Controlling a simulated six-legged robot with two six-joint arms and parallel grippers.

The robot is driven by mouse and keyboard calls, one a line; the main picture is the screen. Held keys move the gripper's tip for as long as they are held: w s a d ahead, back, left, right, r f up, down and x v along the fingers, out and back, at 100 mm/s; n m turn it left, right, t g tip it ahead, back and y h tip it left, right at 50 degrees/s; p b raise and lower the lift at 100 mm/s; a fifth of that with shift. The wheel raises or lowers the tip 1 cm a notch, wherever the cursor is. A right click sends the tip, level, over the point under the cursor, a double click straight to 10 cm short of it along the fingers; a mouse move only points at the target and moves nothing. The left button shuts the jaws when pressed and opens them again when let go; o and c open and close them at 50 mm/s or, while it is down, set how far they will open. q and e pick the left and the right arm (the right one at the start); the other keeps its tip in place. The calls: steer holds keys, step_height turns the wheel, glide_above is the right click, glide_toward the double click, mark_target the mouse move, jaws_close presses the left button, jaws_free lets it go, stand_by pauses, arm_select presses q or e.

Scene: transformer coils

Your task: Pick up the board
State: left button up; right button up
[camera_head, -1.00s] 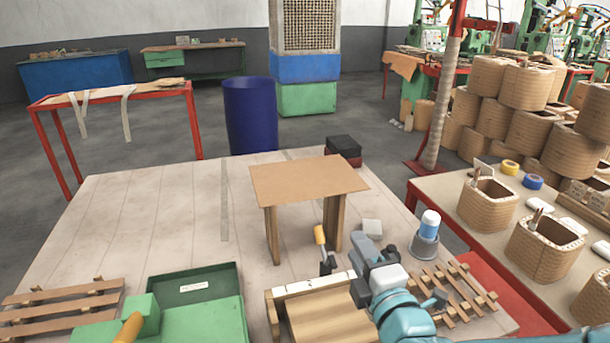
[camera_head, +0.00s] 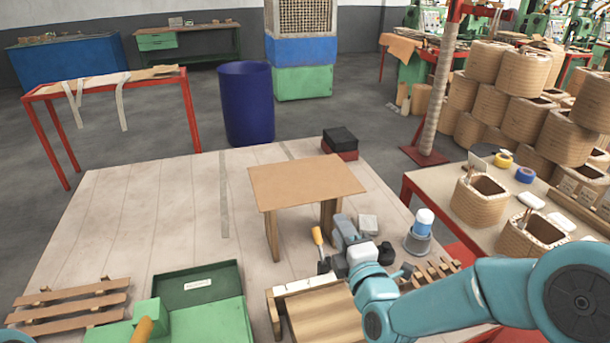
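A flat tan board (camera_head: 305,180) lies level across wooden uprights near the middle of the pale work table. Its top is bare, and an upright (camera_head: 272,235) shows under its left front part. My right gripper (camera_head: 342,229) has come in from the right on the teal arm. It is low in front of the board, near its right front part and below its top. No contact with the board shows. The fingertips are hard to make out, so I cannot tell whether they are apart. My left gripper is out of view.
An orange-handled tool (camera_head: 318,237) stands just left of my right gripper. A wooden box (camera_head: 315,310) and a green open box (camera_head: 205,290) are at the front. The table left of the board (camera_head: 150,220) is mostly clear.

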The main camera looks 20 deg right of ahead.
steer(key=w+p, duration=0.3)
steer(key=w, duration=0.7)
steer(key=shift+a, duration=0.2)
jaws_close()
stand_by(1.2)
